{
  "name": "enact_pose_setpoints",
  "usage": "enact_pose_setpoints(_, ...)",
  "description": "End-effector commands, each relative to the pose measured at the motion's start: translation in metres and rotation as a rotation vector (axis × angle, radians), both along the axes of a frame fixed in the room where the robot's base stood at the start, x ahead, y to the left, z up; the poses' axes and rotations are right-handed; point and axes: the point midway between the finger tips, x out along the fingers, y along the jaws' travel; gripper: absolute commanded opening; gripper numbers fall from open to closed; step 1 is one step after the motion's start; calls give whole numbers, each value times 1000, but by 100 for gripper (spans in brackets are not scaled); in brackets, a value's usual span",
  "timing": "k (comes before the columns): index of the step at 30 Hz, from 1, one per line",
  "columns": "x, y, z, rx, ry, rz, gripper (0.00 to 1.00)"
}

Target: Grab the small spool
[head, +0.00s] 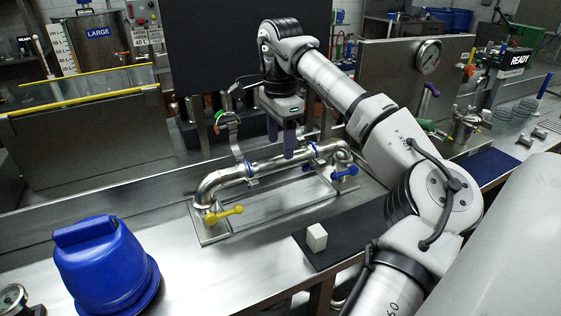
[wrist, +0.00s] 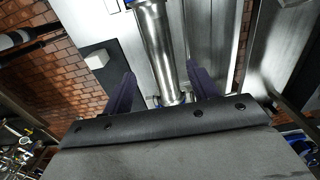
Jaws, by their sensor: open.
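My gripper (head: 281,146) is open and empty, pointing down above the silver pipe (head: 265,168) with blue and yellow handles. In the wrist view, the open fingers (wrist: 160,80) stand on either side of the pipe (wrist: 158,42) in the picture, and no contact can be made out. Two small metal pieces (head: 525,139) (head: 540,133), spool-like in shape, lie on the bench at the far right of the head view. They are too small to tell which is the small spool. My gripper is far to their left.
A white block (head: 317,237) sits on a dark mat (head: 345,232) in front of the pipe; it also shows in the wrist view (wrist: 97,59). A blue container (head: 105,265) stands at left. A gauge panel (head: 400,75) rises behind my arm. A dark blue mat (head: 487,168) lies at right.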

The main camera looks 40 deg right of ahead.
Motion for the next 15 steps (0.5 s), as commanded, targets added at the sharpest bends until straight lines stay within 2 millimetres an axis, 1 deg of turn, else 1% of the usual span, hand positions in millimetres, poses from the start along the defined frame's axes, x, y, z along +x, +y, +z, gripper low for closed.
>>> enact_pose_setpoints(5,0,-1,-14,3,2,0,59)
enact_pose_setpoints(12,2,-3,-48,2,1,1,59)
enact_pose_setpoints(15,2,-2,-53,1,1,1,59)
